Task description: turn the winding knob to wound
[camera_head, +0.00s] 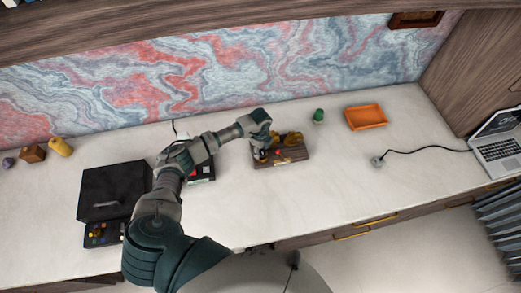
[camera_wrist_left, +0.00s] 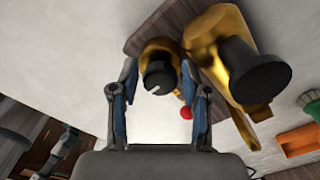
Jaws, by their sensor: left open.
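A black round knob (camera_wrist_left: 157,73) with a white pointer mark sits on a small gold base in the left wrist view. I take it for the winding knob; no wound label is legible. My left gripper (camera_head: 261,153) is over the left part of a wooden board (camera_head: 290,158). In the left wrist view, its open fingers (camera_wrist_left: 158,85) stand on either side of the knob; I cannot tell whether they touch it. A larger gold fitting (camera_wrist_left: 213,45) with a black end stands right of the knob. A red ball (camera_wrist_left: 186,113) is beside the right finger. My right gripper is not in view.
An orange tray (camera_head: 366,117) and a green object (camera_head: 318,116) stand right of the board. A black box (camera_head: 113,188) is at the left. A cable with a plug (camera_head: 377,161) and a laptop (camera_head: 497,149) are at the right. The desk's front right is clear.

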